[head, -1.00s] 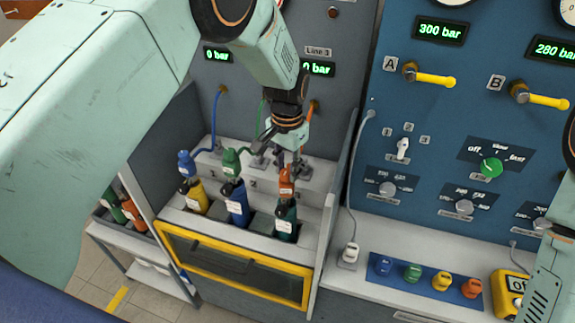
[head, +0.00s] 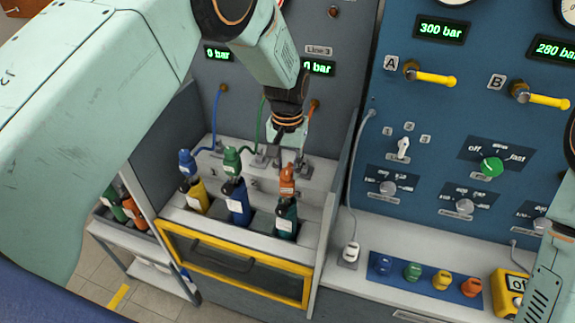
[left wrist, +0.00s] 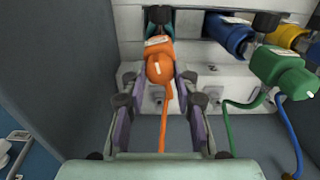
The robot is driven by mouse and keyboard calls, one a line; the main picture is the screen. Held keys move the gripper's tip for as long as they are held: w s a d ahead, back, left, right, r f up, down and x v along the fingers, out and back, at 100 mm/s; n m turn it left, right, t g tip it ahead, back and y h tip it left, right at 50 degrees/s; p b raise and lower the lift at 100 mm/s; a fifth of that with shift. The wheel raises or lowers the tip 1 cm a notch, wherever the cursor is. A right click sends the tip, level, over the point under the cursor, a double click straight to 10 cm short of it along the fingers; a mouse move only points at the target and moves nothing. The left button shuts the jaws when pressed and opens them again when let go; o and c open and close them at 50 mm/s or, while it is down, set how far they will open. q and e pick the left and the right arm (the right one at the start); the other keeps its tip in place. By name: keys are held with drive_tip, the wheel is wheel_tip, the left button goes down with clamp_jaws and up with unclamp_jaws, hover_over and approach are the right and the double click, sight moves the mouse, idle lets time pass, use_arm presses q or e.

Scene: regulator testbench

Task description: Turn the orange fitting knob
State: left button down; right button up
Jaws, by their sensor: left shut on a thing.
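The orange fitting (head: 287,180) sits on top of the dark green bottle (head: 286,220), the rightmost of three in the bench rack. It also shows in the left wrist view (left wrist: 160,66), with an orange hose running from it between my fingers. My left gripper (head: 284,160) reaches down from above, just behind the fitting in the head view. In the left wrist view my left gripper (left wrist: 160,82) has a finger on each side of the fitting and is shut on it. Exact finger contact is hard to see. My right gripper is out of view.
A green fitting (head: 232,160) and a blue fitting (head: 187,162) stand close to the left on neighbouring bottles. A grey side wall (head: 338,190) stands close on the right. The blue control panel (head: 450,130) with valves and knobs lies beyond it.

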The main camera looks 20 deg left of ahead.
sight(288, 170)
use_arm(q)
drive_tip(key=c, duration=1)
unclamp_jaws()
wheel_tip(288, 170, up, 12)
